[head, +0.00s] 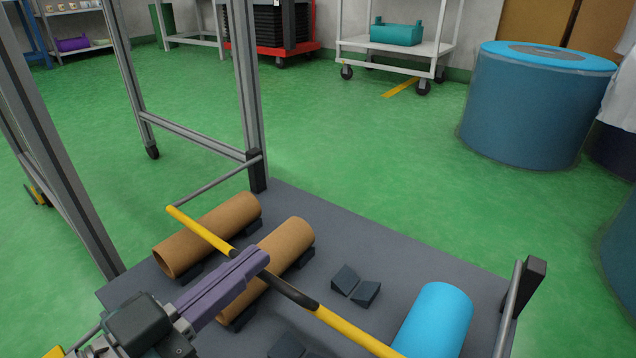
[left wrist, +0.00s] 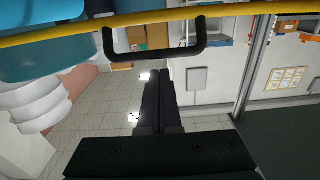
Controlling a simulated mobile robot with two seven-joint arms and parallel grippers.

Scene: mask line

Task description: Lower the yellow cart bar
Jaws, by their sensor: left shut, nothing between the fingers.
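The yellow cart bar (head: 355,333) runs slantwise across the cart, from its far post side toward the lower right. A black handle (head: 285,289) is fixed on its middle. My left gripper (head: 262,258), with purple fingers, is shut and empty. Its tips overlap the bar near the upper end of the handle in the head view. In the left wrist view, the yellow bar (left wrist: 230,11) crosses the top, and the U-shaped handle (left wrist: 155,55) lies just beyond the closed fingertips (left wrist: 158,75). I cannot tell whether they touch. My right gripper is not in view.
The grey cart deck (head: 400,247) carries two brown rolls (head: 205,235) (head: 285,245), a blue roll (head: 437,318) and dark wedge blocks (head: 357,285). Grey posts (head: 247,90) rise at the left. A large blue drum (head: 525,110) stands at the back right. Green floor between is clear.

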